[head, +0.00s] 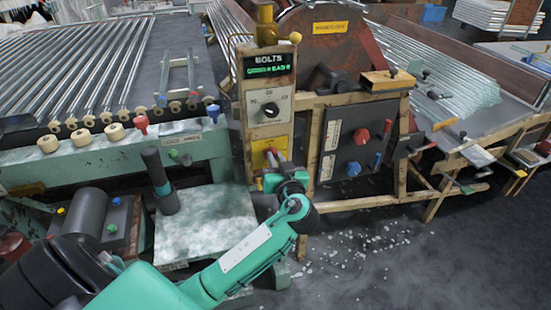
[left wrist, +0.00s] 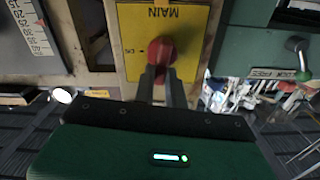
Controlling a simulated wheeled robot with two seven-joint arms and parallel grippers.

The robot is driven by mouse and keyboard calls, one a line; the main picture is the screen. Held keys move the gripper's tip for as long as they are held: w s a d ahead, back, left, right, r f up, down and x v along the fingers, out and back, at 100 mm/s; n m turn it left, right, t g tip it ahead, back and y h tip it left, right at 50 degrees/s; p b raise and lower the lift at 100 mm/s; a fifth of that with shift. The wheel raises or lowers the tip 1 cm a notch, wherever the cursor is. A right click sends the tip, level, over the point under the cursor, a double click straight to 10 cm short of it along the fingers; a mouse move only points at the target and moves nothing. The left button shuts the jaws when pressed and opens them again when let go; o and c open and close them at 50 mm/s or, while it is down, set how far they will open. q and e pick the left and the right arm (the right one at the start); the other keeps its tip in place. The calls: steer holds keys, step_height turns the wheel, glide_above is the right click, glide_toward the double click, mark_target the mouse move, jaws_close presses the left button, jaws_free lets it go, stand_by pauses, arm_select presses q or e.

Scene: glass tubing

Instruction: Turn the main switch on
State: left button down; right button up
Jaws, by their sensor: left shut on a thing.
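The main switch is a red knob (left wrist: 161,49) on a yellow plate (left wrist: 133,22) marked MAIN, upside down in the left wrist view. In the head view the yellow plate (head: 265,147) sits low on a narrow wooden post, below a dial panel. My left gripper (left wrist: 160,74) is shut on the red knob, its two dark fingers reaching up to it from below in the wrist view. In the head view the gripper (head: 272,172) is at the plate, and it hides most of the knob. My right gripper is in neither view.
Above the plate is a white panel with a black dial (head: 269,110), under a green-lit display (head: 268,64). A dark box with a red knob (head: 361,136) is to the right. A green machine bed (head: 75,160) is to the left. White shards lie on the floor.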

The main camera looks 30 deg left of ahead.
arm_select(q)
steer(key=shift+w+d+m+p, duration=0.1)
steer(key=shift+m+p, duration=0.3)
steer(key=shift+m, duration=0.5)
steer(key=shift+w+d+f+m+p, duration=0.2)
steer(key=shift+m+p, duration=1.25)
steer(key=shift+m, duration=1)
steer(key=shift+w+d+f+m+p, duration=0.1)
steer(key=shift+f+m+p, duration=0.25)
steer(key=shift+m+p, duration=1.65)
steer(key=shift+w+d+f+m+p, duration=0.2)
steer(key=shift+m+p, duration=0.7)
steer(key=shift+m, duration=2.05)
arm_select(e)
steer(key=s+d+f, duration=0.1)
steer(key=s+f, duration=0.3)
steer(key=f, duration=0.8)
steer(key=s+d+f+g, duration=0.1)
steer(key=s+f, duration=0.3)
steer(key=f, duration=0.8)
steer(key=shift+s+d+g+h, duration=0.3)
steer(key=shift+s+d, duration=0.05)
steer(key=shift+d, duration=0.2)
arm_select(q)
steer(key=shift+a, duration=0.1)
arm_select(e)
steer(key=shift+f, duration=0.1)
